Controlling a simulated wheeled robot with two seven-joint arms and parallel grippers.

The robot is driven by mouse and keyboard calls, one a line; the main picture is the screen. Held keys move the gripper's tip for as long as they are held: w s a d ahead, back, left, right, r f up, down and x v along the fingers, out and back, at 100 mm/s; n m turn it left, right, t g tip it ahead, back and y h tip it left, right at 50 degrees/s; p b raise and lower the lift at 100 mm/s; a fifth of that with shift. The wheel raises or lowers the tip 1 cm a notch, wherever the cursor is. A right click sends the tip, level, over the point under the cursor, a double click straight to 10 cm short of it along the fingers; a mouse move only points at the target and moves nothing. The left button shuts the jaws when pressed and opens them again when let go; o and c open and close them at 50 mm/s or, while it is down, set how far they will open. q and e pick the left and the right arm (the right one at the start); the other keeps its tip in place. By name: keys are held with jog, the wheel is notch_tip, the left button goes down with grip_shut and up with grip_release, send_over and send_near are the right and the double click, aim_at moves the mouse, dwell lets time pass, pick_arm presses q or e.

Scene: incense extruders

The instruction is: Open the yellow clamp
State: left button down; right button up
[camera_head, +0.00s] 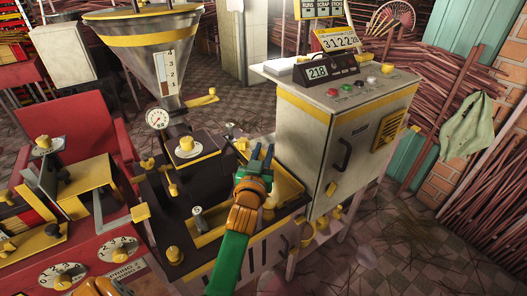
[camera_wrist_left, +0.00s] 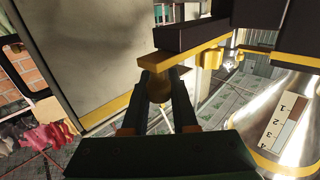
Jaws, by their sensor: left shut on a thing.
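My left gripper (camera_head: 262,154), on a green and orange arm, reaches over the dark machine bed beside the grey cabinet. The knob sits at the end of a yellow bar (camera_wrist_left: 182,52), which I take to be part of the yellow clamp. The bar runs along a dark block. In the head view the fingers hide most of the held knob.
A steel hopper (camera_head: 150,55) with a dial stands behind left. The grey cabinet (camera_head: 325,145), with buttons and a display on top, stands close on the right. Several yellow knobs and levers crowd the machine. Brown sticks cover the right wall.

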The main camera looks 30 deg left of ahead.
pick_arm(q)
jog(key=shift+f, duration=0.25)
jog(key=shift+s+d+p, duration=0.1)
jog(key=shift+d+p, duration=0.25)
jog(key=c, duration=1.1)
grip_release()
jog(key=o, duration=0.4)
jog(key=shift+a, duration=0.15)
jog(key=shift+w+f, duration=0.15)
jog(key=shift+w, duration=0.2)
jog(key=shift+s, duration=0.25)
jog(key=v, duration=0.6)
jog(key=shift+s+d, duration=0.2)
jog(key=shift+s, duration=0.1)
pick_arm(e)
jog(key=shift+d+r, duration=0.1)
jog(key=shift+d, duration=0.25)
